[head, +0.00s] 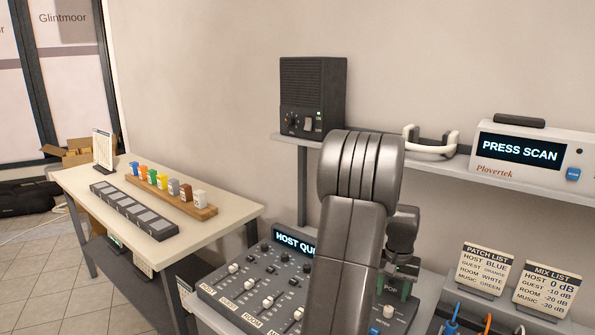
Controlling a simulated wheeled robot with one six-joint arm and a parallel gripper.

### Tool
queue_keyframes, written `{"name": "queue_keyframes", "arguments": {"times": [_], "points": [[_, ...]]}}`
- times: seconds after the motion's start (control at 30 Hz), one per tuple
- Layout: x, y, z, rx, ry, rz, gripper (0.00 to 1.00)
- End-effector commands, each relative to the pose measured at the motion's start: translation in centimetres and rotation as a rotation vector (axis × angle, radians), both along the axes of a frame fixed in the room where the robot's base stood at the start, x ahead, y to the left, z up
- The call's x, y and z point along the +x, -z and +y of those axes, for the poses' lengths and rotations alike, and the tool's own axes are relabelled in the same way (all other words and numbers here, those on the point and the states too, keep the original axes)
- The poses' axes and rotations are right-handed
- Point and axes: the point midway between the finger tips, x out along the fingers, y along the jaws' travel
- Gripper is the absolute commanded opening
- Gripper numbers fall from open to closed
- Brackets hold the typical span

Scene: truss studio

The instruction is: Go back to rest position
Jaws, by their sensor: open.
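My arm rises in the middle of the head view, in front of the mixer. My gripper (400,268) shows only in part at the right of the arm, low over the mixer's right side near a green panel marked POP (391,287). It is open, and I see nothing held in it. Its fingertips are small and partly hidden. The mixer (250,292) has several knobs and white faders, and a screen (294,242) whose text is partly covered by my arm.
A shelf (437,163) along the wall bears a dark speaker (313,95), a white headset (430,147) and a PRESS SCAN device (530,155). Patch list (484,270) and mix list (546,289) cards stand at right. A side table (235,207) holds a rack of coloured pieces (172,195).

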Motion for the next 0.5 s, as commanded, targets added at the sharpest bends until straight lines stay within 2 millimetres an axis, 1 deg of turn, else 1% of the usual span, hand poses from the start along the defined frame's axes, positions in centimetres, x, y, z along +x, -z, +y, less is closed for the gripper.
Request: {"name": "queue_keyframes", "arguments": {"times": [0.03,0.27,0.3,0.33,0.5], "points": [[-0.1,1.1,0.0,0.002,0.000,0.005,0.47],[-0.1,5.8,0.0,0.002,0.000,0.005,0.47],[-0.1,6.1,0.0,0.001,-0.012,0.003,0.47],[0.0,5.8,0.0,0.000,-0.041,0.000,0.47],[0.0,5.8,0.0,0.000,-0.184,0.000,0.47]]}}
